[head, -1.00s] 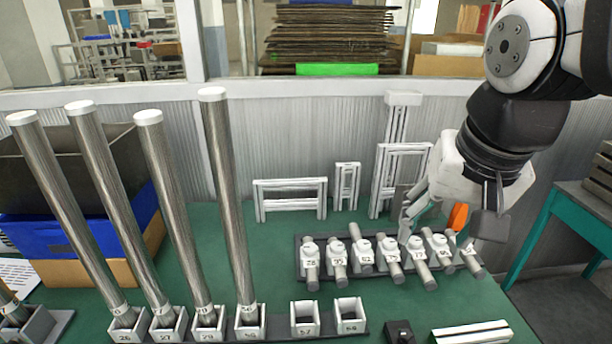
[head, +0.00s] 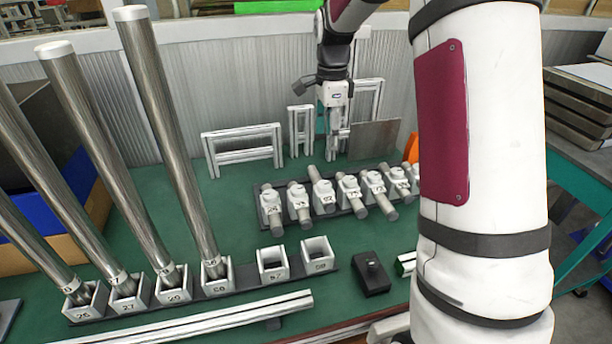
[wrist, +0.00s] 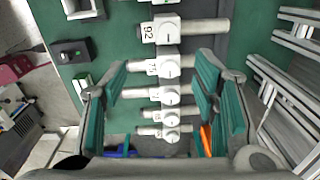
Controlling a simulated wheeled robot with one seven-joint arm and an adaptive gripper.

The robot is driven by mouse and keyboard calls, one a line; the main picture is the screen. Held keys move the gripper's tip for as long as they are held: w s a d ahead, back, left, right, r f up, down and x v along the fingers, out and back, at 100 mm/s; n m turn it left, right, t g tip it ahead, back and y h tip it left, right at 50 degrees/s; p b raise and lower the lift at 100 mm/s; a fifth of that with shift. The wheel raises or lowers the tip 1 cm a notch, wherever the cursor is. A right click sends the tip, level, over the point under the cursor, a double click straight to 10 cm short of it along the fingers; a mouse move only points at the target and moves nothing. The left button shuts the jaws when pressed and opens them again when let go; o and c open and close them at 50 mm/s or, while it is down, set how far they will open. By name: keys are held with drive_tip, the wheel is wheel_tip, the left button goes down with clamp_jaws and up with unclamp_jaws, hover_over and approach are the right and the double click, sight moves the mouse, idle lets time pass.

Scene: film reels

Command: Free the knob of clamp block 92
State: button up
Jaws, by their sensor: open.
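Clamp block 92 (head: 324,196) is a white block with a round white knob on top, third from the left in a row of similar blocks. A grey rod passes through it. In the wrist view, block 92 (wrist: 163,30) is at the top, its knob (wrist: 168,31) marked with a dark line. My gripper (head: 335,148) is open and empty, pointing down near the far side of the row. In the wrist view, its teal-padded fingers (wrist: 162,88) are apart, with block 92 beyond their tips. I see no contact with the knob.
Neighbouring clamp blocks (head: 348,190) with rods stand close on both sides. White frames (head: 243,148) lean at the back wall. Tall metal rods stand in sockets (head: 217,276) at left. A black box (head: 371,275) sits in front; green table lies bare between.

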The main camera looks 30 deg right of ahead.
sight(324, 184)
drive_tip(key=shift+m, duration=0.7)
drive_tip(key=f, duration=0.5)
drive_tip(key=w+f, duration=0.1)
drive_tip(key=f, duration=0.5)
drive_tip(key=w+f, duration=0.1)
drive_tip(key=f, duration=0.4)
drive_tip(key=shift+d+f, duration=0.3)
drive_tip(key=shift+d, duration=0.05)
drive_tip(key=c, duration=1.2)
